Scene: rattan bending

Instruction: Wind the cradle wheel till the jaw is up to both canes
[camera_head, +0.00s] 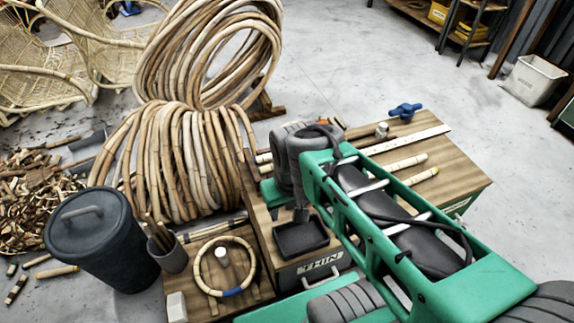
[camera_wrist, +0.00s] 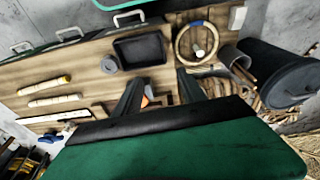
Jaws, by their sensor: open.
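My gripper (camera_wrist: 162,92) is open in the wrist view, its two dark fingers spread over the wooden bench (camera_wrist: 85,75). A small orange piece (camera_wrist: 146,101) shows between them, with nothing visibly gripped. In the head view my arm hides much of the fingers and the bench middle. Two short pale canes (camera_head: 405,163) (camera_head: 421,177) lie on the bench top (camera_head: 455,170); they also show in the wrist view (camera_wrist: 45,85) (camera_wrist: 52,101). I cannot make out a cradle jaw or which part is its wheel. A blue handled piece (camera_head: 405,111) sits at the bench's far edge.
A black tray (camera_head: 300,237) sits at the bench's near end, above a drawer marked THIN. A cane ring with blue binding (camera_head: 232,291) lies on a lower board. Big cane coils (camera_head: 170,150) and a dark lidded bin (camera_head: 95,235) crowd the left.

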